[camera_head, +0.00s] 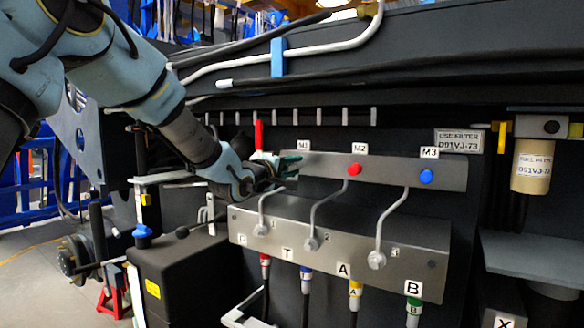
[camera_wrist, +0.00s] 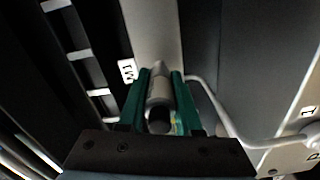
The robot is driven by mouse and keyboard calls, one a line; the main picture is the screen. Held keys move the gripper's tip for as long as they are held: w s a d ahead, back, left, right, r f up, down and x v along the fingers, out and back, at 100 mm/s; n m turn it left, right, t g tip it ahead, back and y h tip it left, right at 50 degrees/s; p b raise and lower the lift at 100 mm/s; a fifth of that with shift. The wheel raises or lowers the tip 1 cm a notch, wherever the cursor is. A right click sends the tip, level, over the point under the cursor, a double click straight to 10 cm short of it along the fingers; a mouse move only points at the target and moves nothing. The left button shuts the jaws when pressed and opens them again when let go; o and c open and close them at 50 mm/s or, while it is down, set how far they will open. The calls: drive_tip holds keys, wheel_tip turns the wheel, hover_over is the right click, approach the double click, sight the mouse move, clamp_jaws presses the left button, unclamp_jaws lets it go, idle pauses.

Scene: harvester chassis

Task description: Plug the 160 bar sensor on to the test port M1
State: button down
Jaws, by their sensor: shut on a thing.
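My gripper (camera_head: 289,166) has green fingers and is at the left end of the upper metal rail (camera_head: 393,172), just below the M1 label (camera_head: 303,145). In the wrist view my gripper (camera_wrist: 161,78) is shut on a grey cylindrical sensor (camera_wrist: 160,88) with a black rear end. The sensor points at the rail beside the M1 label (camera_wrist: 128,70). The M1 port is hidden behind the sensor and fingers. I cannot tell whether the sensor touches the port or is seated on it. No pressure marking on the sensor is readable.
The M2 port has a red cap (camera_head: 354,169) and the M3 port a blue cap (camera_head: 426,176). Bent metal pipes (camera_head: 327,205) run from the rail to the lower block (camera_head: 340,235). A red upright handle (camera_head: 258,135) stands close above my gripper.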

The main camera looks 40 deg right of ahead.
drive_tip(key=shift+d, duration=0.3)
drive_tip(key=c, duration=0.5)
unclamp_jaws()
drive_tip(key=b+v, duration=0.4)
drive_tip(key=v, duration=0.7)
drive_tip(key=w+a+f+t+y, duration=0.1)
drive_tip(key=w+a+f+y, duration=0.4)
drive_tip(key=a, duration=0.4)
drive_tip(key=w+a+f+t+y, duration=0.1)
drive_tip(key=w+a+f+y, duration=0.25)
drive_tip(key=a+f, duration=0.5)
drive_tip(key=w+a+f+t+y, duration=0.2)
drive_tip(key=w+a+f+y, duration=0.25)
drive_tip(key=a, duration=0.55)
drive_tip(key=s+a+f+g+y, duration=0.1)
drive_tip(key=s+a+f+g, duration=0.1)
drive_tip(key=a, duration=0.5)
drive_tip(key=s+a+f+g+y, duration=0.1)
drive_tip(key=s+a+f+g, duration=0.1)
drive_tip(key=s+a+f, duration=0.2)
drive_tip(key=s+a+f+m+g+y, duration=0.1)
drive_tip(key=s+a+f+g+y, duration=0.1)
drive_tip(key=s+a, duration=0.5)
drive_tip(key=shift+a+f+g, duration=0.15)
drive_tip(key=shift+a, duration=0.75)
drive_tip(key=shift+a+f+g, duration=0.2)
drive_tip(key=shift+a, duration=0.65)
drive_tip(key=shift+a+f+g, duration=0.15)
drive_tip(key=shift+a, duration=0.75)
